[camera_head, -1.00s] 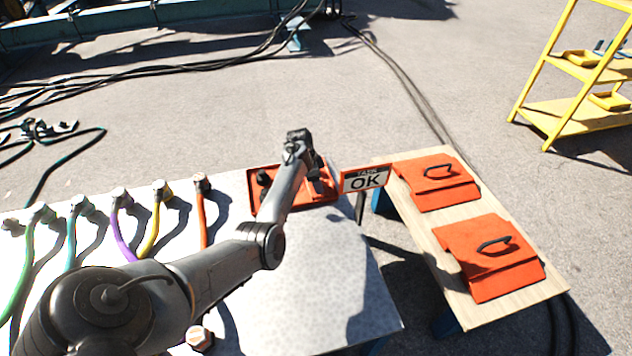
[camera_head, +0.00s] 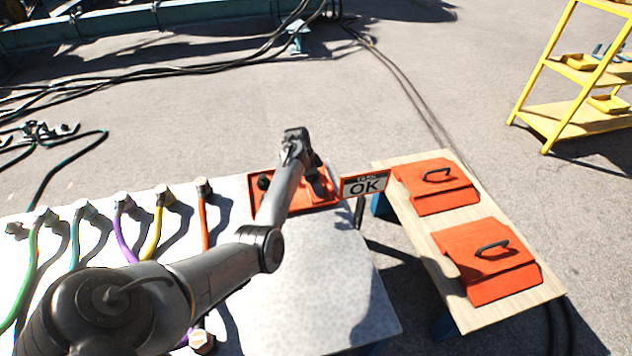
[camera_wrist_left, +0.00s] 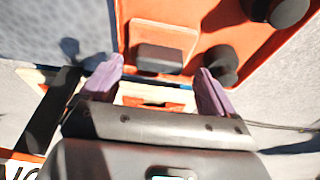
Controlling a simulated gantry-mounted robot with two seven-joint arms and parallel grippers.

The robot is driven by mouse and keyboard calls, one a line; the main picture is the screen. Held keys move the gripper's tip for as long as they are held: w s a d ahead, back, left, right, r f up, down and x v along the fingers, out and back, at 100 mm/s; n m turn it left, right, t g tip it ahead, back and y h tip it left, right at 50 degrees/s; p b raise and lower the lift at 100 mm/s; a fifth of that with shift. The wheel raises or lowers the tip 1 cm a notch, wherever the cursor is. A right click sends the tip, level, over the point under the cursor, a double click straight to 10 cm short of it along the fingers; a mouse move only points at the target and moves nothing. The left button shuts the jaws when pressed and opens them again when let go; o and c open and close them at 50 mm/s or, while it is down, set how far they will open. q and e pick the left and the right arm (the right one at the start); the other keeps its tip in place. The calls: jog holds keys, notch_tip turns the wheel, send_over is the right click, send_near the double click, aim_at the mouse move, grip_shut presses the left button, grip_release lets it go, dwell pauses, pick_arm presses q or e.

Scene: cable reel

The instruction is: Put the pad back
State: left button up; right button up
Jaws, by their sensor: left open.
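A dark grey block (camera_wrist_left: 158,58), possibly the pad, sits on a raised orange part of the orange tray (camera_wrist_left: 205,45). The tray also shows in the head view (camera_head: 258,206) on the pale table, partly behind my left arm. My left gripper (camera_wrist_left: 160,70) is over the tray's edge, open, with its two purple-grey fingertips on either side of the block's near end and nothing visibly held. In the head view its fingers are hard to make out. My right gripper is in neither view.
Dark round knobs (camera_wrist_left: 287,10) stand in the tray. An OK sign (camera_head: 364,184) is at its right. Two orange cases with black handles (camera_head: 437,187) (camera_head: 490,262) lie on a wooden bench. Coloured cables (camera_head: 160,222) line the left. The table front is clear.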

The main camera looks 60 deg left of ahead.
pick_arm(q)
jog(key=shift+s+d+p+v, duration=0.35)
jog(key=shift+p+v, duration=1.7)
jog(key=shift+v, duration=2.3)
jog(key=s+d+f+y, duration=0.25)
jog(key=s+d, duration=0.35)
jog(key=d, duration=0.6)
jog(key=s+d+f+y, duration=0.1)
jog(key=s+d+f, duration=0.35)
jog(key=d, duration=0.75)
jog(key=s+d+r+h, duration=0.1)
jog(key=s+d+r, duration=0.1)
jog(key=s+d, duration=0.4)
jog(key=s+d+r+n+h, duration=0.1)
jog(key=s+d, duration=0.5)
jog(key=d, duration=0.6)
jog(key=shift+s+r+t+h, duration=0.2)
jog(key=shift+r+t+h, duration=0.15)
jog(key=shift+r, duration=0.2)
notch_tip(320, 180, up, 59)
jog(key=p, duration=5.9)
